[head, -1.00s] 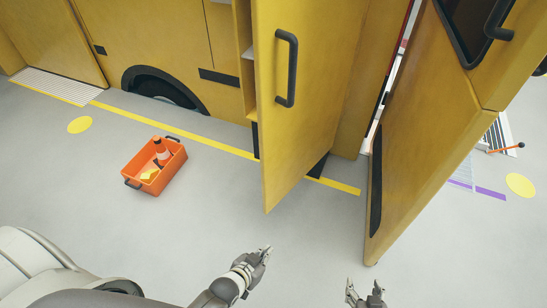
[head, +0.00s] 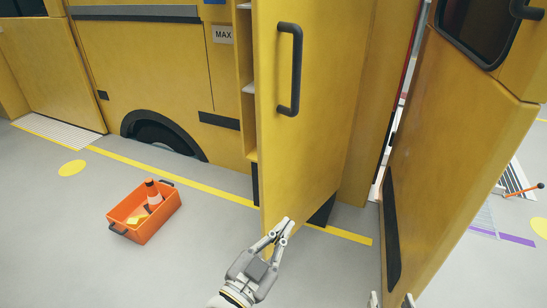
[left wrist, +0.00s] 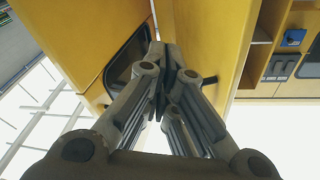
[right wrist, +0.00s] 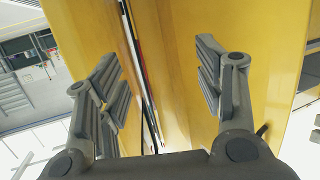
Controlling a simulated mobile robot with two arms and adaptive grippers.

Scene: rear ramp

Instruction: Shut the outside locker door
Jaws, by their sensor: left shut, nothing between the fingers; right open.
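The yellow locker door (head: 318,120) stands open, jutting out from the vehicle side in the head view, with a dark bar handle (head: 290,69) on its face. Shelves (head: 249,88) show in the opening along its left edge. My left gripper (head: 285,226) is shut and empty, at the door's lower part in the head view; I cannot tell if it touches. In the left wrist view its fingers (left wrist: 170,55) are together, with the locker shelves at upper right. My right gripper (head: 390,300) shows only its fingertips at the bottom edge; in the right wrist view it is open (right wrist: 160,80) and empty.
Another large yellow door (head: 445,150) with a window stands open on the right. A yellow line (head: 180,168) runs along the vehicle. The floor between crate and locker door is clear.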

